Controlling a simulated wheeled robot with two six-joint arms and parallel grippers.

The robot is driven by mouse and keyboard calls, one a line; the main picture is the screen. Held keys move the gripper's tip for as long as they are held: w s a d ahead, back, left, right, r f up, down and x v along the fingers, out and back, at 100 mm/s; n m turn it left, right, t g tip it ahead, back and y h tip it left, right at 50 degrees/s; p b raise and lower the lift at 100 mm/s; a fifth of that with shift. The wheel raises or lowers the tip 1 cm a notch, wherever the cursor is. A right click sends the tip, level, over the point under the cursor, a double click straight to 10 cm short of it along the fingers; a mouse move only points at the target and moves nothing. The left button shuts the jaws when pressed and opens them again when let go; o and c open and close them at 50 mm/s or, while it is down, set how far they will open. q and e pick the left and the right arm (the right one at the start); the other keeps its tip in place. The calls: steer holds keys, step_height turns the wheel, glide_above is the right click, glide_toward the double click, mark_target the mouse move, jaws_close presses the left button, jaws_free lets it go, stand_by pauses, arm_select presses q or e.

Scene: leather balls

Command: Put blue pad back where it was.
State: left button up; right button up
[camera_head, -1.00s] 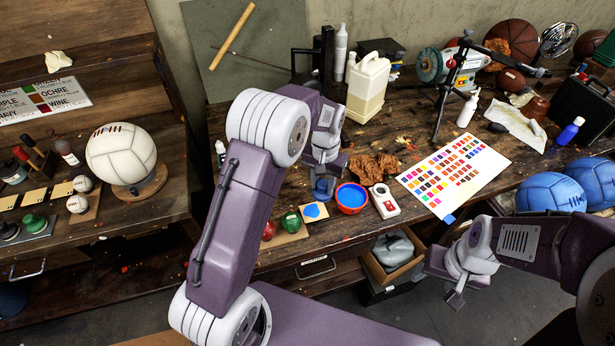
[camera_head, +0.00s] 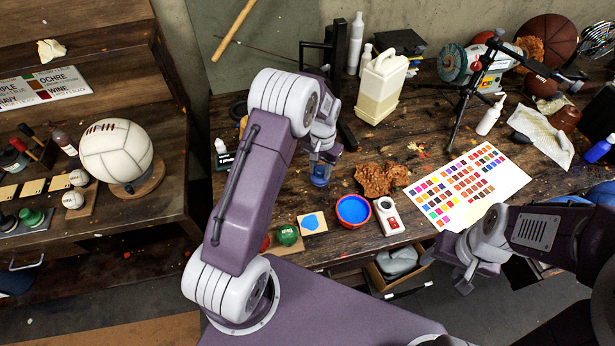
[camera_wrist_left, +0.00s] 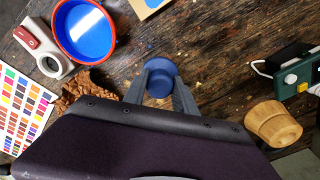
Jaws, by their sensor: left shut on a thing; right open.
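My left gripper (camera_head: 321,172) is shut on the blue pad (camera_head: 320,180), a round blue piece. It is over the workbench, behind the blue-smeared card (camera_head: 313,224). The left wrist view shows the blue pad (camera_wrist_left: 160,66) between the two fingers (camera_wrist_left: 160,88). I cannot tell whether it touches the bench. A green pad (camera_head: 288,235) and a red pad (camera_head: 265,243), partly hidden by my left arm, sit on a small board in front of the card. My right gripper (camera_head: 466,282) is open and empty by the bench's front edge.
A red-rimmed bowl of blue paint (camera_head: 353,210) stands right of the card, beside a white-and-red device (camera_head: 389,217). Brown leather scraps (camera_head: 381,179) and a colour chart (camera_head: 470,187) lie right. A wooden cup (camera_wrist_left: 273,123) shows in the left wrist view.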

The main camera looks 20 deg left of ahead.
arm_select(q)
steer(key=a+f, duration=0.2)
steer(key=a, duration=0.1)
steer(key=a+f+p, duration=0.1)
steer(key=shift+s+a, duration=0.25)
steer(key=shift+s, duration=0.05)
step_height(320, 180, down, 3)
steer(key=shift+r+p, duration=0.1)
steer(key=shift+p, duration=0.4)
steer(key=shift+w+f, duration=0.2)
steer(key=shift+f, duration=0.3)
steer(key=shift+s, duration=0.1)
